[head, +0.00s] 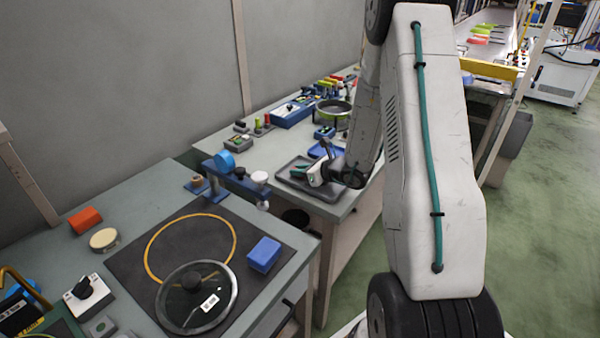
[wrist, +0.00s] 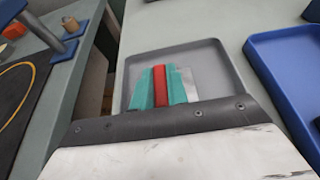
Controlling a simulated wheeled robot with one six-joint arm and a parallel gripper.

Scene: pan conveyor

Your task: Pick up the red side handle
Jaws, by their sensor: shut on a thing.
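In the wrist view, the red side handle (wrist: 161,86) stands upright in the picture between the two teal fingers of my gripper (wrist: 160,92). The fingers touch it on both sides, and its lower end is hidden behind the dark edge of my gripper. A grey tray (wrist: 222,62) lies behind and around the fingers. I cannot tell if the handle touches the tray floor. In the head view, my gripper (head: 299,170) is low over the grey tray (head: 290,184) near the table's front edge. The handle is not clear there.
A blue tray (wrist: 285,70) is right of the grey one in the wrist view. In the head view, a blue stand (head: 228,172) is to the left. A glass lid (head: 197,300) lies on a dark mat by a blue block (head: 264,254). A pan (head: 333,113) sits behind.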

